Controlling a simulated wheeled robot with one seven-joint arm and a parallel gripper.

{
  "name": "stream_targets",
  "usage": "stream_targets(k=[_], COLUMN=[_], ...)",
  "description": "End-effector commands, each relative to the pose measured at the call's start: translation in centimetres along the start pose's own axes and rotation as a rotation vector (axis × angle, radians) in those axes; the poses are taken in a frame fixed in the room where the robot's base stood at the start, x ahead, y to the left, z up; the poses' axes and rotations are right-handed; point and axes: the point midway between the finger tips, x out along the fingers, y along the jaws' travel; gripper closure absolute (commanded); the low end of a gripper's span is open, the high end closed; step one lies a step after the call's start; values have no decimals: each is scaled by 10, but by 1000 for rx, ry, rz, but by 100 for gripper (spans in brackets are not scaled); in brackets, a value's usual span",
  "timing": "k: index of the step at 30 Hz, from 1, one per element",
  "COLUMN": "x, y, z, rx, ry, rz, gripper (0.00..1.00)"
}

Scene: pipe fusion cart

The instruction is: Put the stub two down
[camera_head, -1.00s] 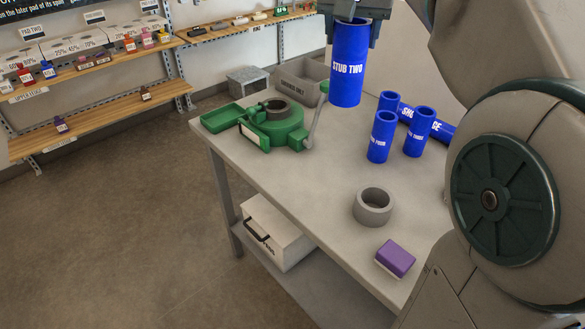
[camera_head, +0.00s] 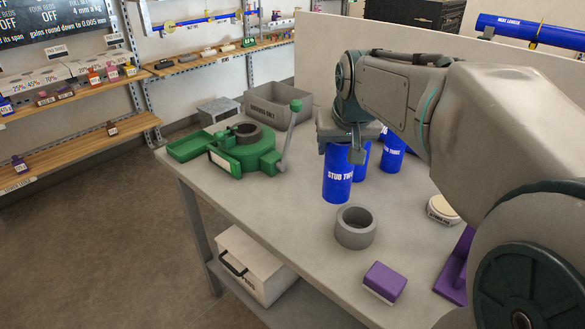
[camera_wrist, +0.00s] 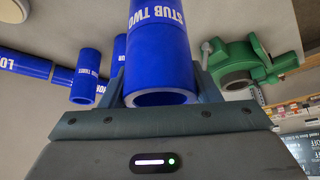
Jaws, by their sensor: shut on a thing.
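Stub two (camera_head: 338,176) is a blue tube with white lettering, upright or nearly so, over the middle of the grey bench (camera_head: 290,210). My gripper (camera_head: 342,148) is shut on its upper part from above. In the wrist view stub two (camera_wrist: 158,55) sits between the fingers of my gripper (camera_wrist: 160,88), its open end towards the camera. In the head view its lower end appears close to the bench top, left of the other blue stubs. I cannot tell whether it touches the bench.
Another blue stub (camera_head: 392,160) stands behind to the right. A grey ring (camera_head: 355,228) lies close in front of stub two, with a purple block (camera_head: 384,281) nearer. The green clamp device (camera_head: 245,150) and a grey bin (camera_head: 275,108) are to the left. Bare bench lies between clamp and ring.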

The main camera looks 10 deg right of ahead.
Motion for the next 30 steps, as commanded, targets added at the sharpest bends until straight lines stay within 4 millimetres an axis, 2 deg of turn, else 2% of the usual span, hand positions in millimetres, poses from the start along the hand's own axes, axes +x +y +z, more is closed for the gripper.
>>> stream_targets(k=[1, 6, 10, 14, 22, 30], x=[9, 35, 47, 53, 84, 86], y=[-13, -46, -63, -69, -69, -69], z=[0, -1, -1, -1, 17, 18], rx=[-5, -3, 0, 2, 3, 2], ry=[-4, -4, -2, 0, -1, 1], rz=[-2, 0, 1, 1, 1, 0], gripper=[86, 86, 86, 86, 86, 86])
